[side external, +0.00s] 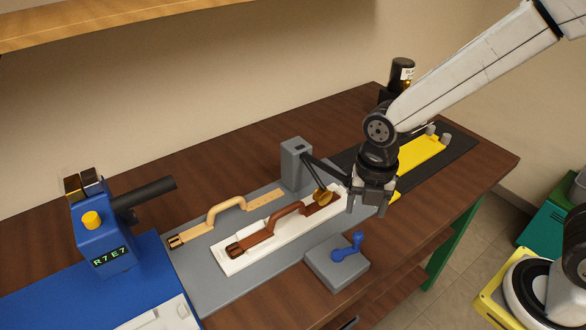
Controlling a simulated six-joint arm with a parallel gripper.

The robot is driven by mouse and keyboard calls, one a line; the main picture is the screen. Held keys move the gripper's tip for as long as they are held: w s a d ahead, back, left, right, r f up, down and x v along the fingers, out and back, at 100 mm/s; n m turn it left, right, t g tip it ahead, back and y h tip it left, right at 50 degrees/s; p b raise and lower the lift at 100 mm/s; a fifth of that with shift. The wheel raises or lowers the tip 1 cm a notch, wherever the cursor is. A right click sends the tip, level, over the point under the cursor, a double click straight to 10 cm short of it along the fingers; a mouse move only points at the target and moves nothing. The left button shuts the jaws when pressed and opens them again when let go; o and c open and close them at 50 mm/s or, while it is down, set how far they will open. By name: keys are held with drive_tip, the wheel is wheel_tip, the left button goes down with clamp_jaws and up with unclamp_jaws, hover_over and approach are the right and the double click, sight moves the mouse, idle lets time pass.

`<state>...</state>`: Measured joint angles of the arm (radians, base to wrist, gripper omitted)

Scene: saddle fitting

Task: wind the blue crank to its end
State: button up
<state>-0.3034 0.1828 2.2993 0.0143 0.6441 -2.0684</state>
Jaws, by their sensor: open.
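The blue crank (346,248) sits on top of a grey box (328,272) at the front edge of the bench. Its arm lies across the box top, with a knob standing at the upper right end. My gripper (367,208) points down above and a little to the right of the crank in the picture. Its jaws are open, nothing shows between them, and they are apart from the crank.
A grey post (296,163) with a dark arm stands behind.

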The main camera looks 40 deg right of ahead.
drive_tip(key=m, duration=0.4)
drive_tip(key=shift+m, duration=0.4)
drive_tip(key=m, duration=1.3)
drive_tip(key=shift+m, duration=0.3)
drive_tip(key=m, duration=1.7)
drive_tip(key=shift+f, duration=0.2)
